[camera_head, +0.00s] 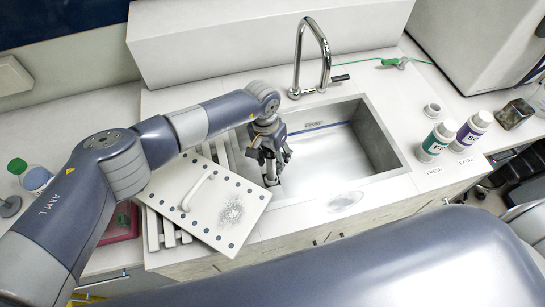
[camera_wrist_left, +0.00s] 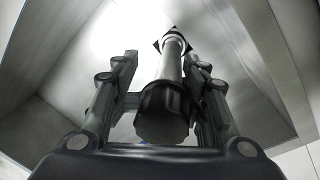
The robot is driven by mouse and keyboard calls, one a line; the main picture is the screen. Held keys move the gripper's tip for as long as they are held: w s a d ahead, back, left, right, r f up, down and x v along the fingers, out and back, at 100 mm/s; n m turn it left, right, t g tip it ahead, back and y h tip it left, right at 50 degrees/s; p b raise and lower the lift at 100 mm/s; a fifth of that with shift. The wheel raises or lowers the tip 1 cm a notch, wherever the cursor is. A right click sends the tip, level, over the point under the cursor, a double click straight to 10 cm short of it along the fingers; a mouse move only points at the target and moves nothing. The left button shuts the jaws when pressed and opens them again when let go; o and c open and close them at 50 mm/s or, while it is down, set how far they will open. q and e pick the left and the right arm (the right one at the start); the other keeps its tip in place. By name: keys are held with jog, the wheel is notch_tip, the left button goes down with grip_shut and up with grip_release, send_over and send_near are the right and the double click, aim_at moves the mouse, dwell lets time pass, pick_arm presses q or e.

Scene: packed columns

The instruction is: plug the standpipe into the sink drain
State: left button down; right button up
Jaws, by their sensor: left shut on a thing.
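My left gripper (camera_head: 269,158) reaches down into the left part of the sink (camera_head: 383,135). It is shut on the standpipe, a pale tube whose lower part (camera_head: 271,181) shows just below the fingers. In the left wrist view the standpipe (camera_wrist_left: 170,62) runs away between the fingers of my left gripper (camera_wrist_left: 160,75), with a dark thick near end. A dark angular shape lies around its far end, near the sink floor. The drain itself is hidden, and I cannot tell whether the tube is in it. My right gripper is out of view.
A perforated white board (camera_head: 215,207) with a handle lies over slats at the sink's left. The faucet (camera_head: 310,50) rises behind the basin. Two labelled bottles (camera_head: 437,141) (camera_head: 472,130) stand at the right. The basin's right half is clear.

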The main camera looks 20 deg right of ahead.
aim_at(272, 164)
pick_arm(q)
jog(key=shift+f, duration=1.65)
dwell(0.4)
jog(key=c, duration=0.7)
grip_release()
jog(key=r, duration=0.8)
jog(key=a+r, duration=0.1)
jog(key=r, duration=0.3)
jog(key=shift+w, duration=0.4)
jog(key=shift+s+f, duration=0.1)
jog(key=shift+f, duration=0.05)
